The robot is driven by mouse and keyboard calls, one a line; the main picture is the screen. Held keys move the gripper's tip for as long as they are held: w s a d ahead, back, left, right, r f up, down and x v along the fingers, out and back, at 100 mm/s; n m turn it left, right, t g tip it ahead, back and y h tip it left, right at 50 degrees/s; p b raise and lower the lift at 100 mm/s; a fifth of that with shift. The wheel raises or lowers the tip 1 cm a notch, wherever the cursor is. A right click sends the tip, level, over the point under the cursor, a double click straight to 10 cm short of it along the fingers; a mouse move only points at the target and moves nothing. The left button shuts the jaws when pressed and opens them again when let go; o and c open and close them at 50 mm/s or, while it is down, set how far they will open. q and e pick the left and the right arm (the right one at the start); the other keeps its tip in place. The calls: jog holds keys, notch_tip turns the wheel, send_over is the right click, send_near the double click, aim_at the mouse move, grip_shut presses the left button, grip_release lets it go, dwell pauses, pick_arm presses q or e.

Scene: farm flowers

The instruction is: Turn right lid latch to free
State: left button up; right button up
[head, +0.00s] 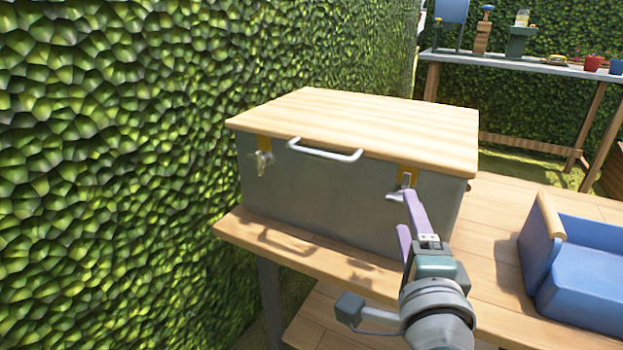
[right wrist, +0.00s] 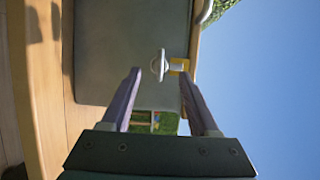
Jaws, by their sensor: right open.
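A grey box (head: 325,198) with a wooden lid (head: 360,118) stands on a wooden table. The right lid latch (head: 398,192) is a metal turn piece on a yellow plate at the box's front right. In the right wrist view the latch (right wrist: 160,65) shows just ahead of the fingertips, between their lines. My right gripper (head: 409,212) has purple fingers, is open and empty, and is close in front of the latch; I cannot tell if a finger touches it. The left lid latch (head: 263,162) sits at the front left. My left gripper is not in view.
A metal handle (head: 325,151) sits on the front of the lid between the latches. A blue bin (head: 580,268) with a wooden grip stands on the table at right. A green hedge wall (head: 120,150) rises close on the left. A second table (head: 530,63) with pots stands behind.

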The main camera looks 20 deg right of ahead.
aim_at(402, 202)
jog(key=x, duration=0.4)
jog(key=shift+b, duration=0.4)
grip_shut()
